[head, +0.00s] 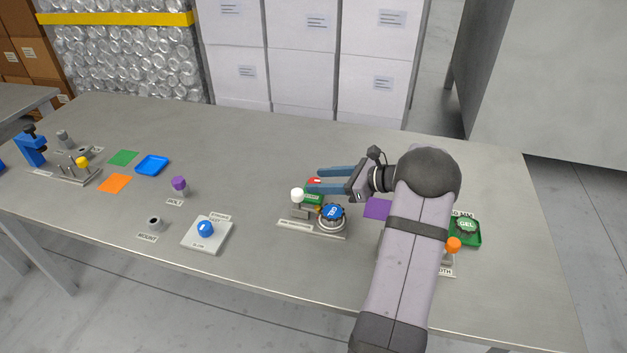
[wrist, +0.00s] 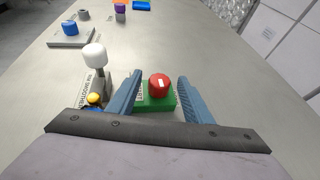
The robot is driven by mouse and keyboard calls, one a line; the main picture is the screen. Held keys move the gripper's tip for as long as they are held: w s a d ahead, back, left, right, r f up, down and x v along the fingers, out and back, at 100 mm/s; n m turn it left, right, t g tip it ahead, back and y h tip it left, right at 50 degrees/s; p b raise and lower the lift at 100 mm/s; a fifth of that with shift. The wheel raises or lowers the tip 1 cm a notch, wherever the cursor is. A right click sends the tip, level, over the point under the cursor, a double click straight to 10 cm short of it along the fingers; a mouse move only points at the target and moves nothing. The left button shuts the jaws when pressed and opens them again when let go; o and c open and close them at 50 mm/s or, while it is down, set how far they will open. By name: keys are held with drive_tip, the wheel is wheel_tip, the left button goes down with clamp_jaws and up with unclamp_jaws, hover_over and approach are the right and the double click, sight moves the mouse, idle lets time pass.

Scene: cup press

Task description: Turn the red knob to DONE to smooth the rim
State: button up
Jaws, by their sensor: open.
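The red knob (wrist: 159,86) with a white mark sits on a green block (wrist: 156,104) of the rim smoother. In the wrist view it stands between the two blue fingers of my gripper (wrist: 160,79), which are open with a gap on each side of it. In the head view the red knob (head: 314,181) shows partly between the fingers of my gripper (head: 319,179), above the green block (head: 313,197). I cannot read the DONE mark. The white-topped post (wrist: 95,56) stands to the left, beside the smoother's label plate.
A round blue-topped piece (head: 332,212) sits on the smoother's base beside the block. A yellow part (wrist: 95,99) is close to the left finger. A purple square (head: 377,208) lies to the right. A blue knob on a pale plate (head: 207,244) stands left, with bare table between.

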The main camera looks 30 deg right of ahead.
sight(315, 180)
drive_tip(key=shift+x, duration=1.55)
drive_tip(key=c, duration=1.1)
drive_tip(key=shift+o, duration=0.2)
